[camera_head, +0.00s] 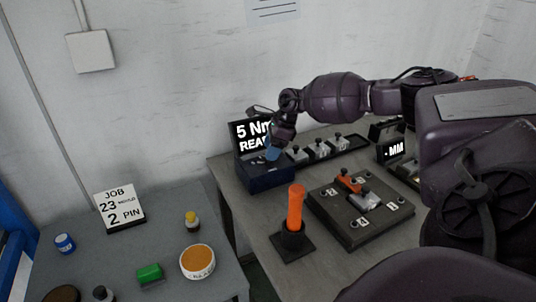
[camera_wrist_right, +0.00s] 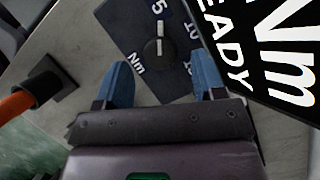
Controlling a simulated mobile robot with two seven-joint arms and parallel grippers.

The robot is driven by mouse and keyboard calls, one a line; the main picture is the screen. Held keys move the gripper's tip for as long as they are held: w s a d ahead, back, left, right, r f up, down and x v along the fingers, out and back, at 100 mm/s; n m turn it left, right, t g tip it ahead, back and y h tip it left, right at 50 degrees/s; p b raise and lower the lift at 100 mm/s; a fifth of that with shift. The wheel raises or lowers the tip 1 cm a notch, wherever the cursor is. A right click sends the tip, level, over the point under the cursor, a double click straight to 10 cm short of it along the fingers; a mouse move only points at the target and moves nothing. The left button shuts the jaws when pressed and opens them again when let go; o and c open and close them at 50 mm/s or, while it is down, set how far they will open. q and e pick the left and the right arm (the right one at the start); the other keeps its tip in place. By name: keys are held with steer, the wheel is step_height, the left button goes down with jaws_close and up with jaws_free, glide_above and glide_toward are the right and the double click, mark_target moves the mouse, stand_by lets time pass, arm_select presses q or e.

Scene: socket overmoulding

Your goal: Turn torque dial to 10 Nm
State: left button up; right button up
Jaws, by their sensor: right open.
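The torque dial (camera_wrist_right: 156,50) is a dark round knob with a light pointer line, on a dark blue panel. In the right wrist view its pointer is turned toward the printed 5. The label 10 (camera_wrist_right: 194,29) is beside it, to the right. The torque unit (camera_head: 268,180) stands on the grey bench, and its screen (camera_head: 243,133) reads 5 Nm READY. My right gripper (camera_wrist_right: 163,80) is open, its blue fingers apart and empty. The dial lies beyond the gap between them. In the head view the gripper (camera_head: 273,150) is over the unit and hides its dial. My left gripper is out of view.
An orange-handled tool (camera_head: 295,208) stands upright in a black base near the unit. A black fixture plate (camera_head: 345,230) is to its right. A dark rail (camera_head: 352,142) with several small clamps lies behind. A job card (camera_head: 119,207) stands on the left table.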

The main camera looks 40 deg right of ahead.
steer(key=shift+x, duration=1.1)
steer(key=shift+c, duration=0.4)
